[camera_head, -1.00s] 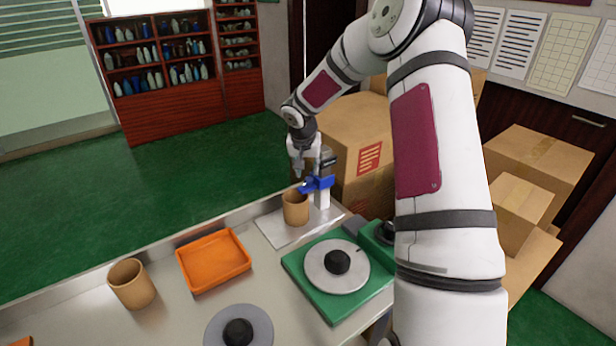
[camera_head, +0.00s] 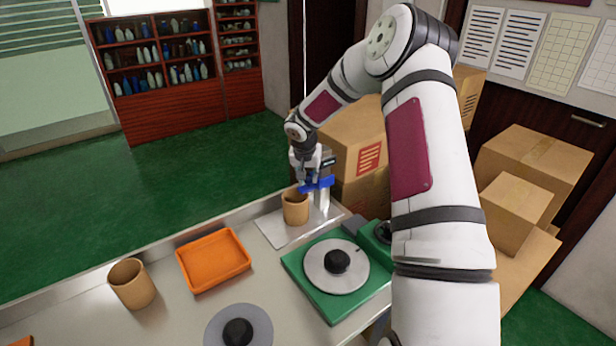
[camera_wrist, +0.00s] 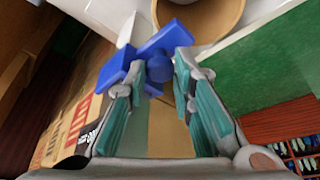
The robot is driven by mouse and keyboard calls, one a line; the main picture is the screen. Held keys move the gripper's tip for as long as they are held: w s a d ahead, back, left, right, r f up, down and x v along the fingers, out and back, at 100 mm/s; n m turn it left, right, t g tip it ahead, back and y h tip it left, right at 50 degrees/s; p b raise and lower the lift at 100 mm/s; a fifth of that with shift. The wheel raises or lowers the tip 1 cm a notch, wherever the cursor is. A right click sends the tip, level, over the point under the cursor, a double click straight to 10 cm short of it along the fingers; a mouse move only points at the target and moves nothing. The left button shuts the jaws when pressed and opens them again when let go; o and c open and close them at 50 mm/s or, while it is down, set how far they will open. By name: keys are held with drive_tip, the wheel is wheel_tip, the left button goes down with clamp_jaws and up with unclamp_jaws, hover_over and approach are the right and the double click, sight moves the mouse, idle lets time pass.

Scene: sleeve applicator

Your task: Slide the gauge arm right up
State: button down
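The blue gauge arm (camera_head: 320,183) is on an upright white post (camera_head: 322,200) at the far right end of the bench, beside a tan cup (camera_head: 295,207). In the wrist view the blue gauge arm (camera_wrist: 118,68) has a round knob (camera_wrist: 159,68) facing me. My gripper (camera_wrist: 160,70) is open, with one finger on each side of the knob. A narrow gap seems to show on both sides, but contact is hard to tell. In the head view my gripper (camera_head: 306,179) is right at the gauge arm and partly covers it.
The cup and post stand on a pale plate (camera_head: 272,229). A green turntable base (camera_head: 318,302), an orange tray (camera_head: 213,262), a second tan cup (camera_head: 132,284) and a grey disc (camera_head: 238,331) are nearer on the bench. Cardboard boxes (camera_head: 350,135) stand close behind the post.

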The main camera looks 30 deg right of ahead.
sight(308, 180)
wheel_tip(308, 180, up, 6)
drive_tip(key=shift+f, duration=0.15)
idle(0.4)
drive_tip(key=c, duration=1.7)
unclamp_jaws()
drive_tip(key=shift+o, duration=0.2)
drive_tip(key=shift+f, duration=0.1)
